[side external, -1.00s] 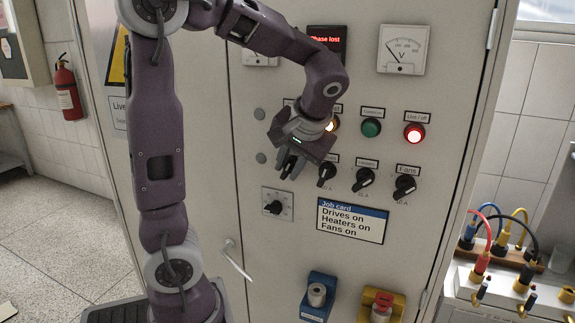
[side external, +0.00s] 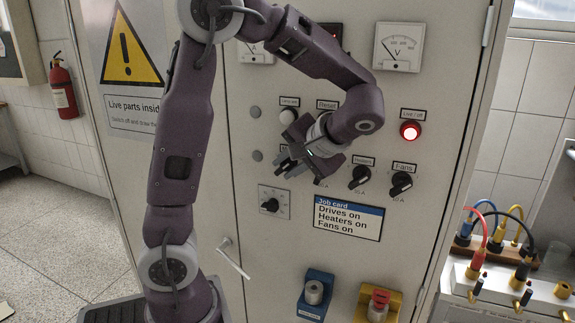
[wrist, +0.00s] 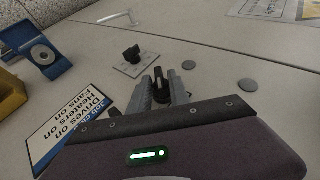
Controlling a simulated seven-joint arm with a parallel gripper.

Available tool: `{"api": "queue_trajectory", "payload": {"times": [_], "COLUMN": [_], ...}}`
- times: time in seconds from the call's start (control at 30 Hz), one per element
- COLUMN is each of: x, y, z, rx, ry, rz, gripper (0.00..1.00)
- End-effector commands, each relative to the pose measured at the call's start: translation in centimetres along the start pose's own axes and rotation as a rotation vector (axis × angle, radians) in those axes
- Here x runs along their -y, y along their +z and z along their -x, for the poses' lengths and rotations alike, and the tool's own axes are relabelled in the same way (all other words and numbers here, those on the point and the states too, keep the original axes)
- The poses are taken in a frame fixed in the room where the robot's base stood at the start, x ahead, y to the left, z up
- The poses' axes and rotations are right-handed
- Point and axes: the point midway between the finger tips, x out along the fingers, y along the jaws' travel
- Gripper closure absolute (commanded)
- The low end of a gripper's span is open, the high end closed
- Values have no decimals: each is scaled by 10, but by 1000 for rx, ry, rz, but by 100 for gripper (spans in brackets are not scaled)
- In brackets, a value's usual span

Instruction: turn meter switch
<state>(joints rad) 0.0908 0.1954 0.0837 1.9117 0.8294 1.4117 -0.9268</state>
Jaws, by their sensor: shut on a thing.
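The meter switch (side external: 269,203) is a black knob on a small square plate, left of the job card. It also shows in the wrist view (wrist: 130,53), beyond my fingertips and apart from them. My gripper (side external: 285,166) is at the left end of the knob row, above the meter switch. In the wrist view my gripper (wrist: 162,84) is shut with its fingers on either side of a black rotary knob (wrist: 158,83). That knob's label is hidden by my gripper. The analog voltmeter (side external: 398,47) is at the panel's upper right.
The heaters knob (side external: 358,178) and fans knob (side external: 400,184) are to the right. The job card (side external: 348,219) reads drives, heaters and fans on. A red lamp (side external: 410,131) is lit. A blue (side external: 315,297) and a yellow fixture (side external: 378,303) are below. Grey blanks (wrist: 248,85) are nearby.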

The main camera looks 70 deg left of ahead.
Motion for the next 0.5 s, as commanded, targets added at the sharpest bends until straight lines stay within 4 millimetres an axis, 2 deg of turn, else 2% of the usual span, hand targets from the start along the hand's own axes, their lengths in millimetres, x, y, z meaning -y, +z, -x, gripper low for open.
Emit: {"api": "queue_trajectory", "payload": {"times": [0.13,0.17,0.2,0.5], "x": [0,0,0,0], "y": [0,0,0,0], "z": [0,0,0,1], "rx": [1,2,2,1], "ry": [0,0,0,1], "rz": [-1,-1,0,0], "gripper": [100,75,67,67]}}
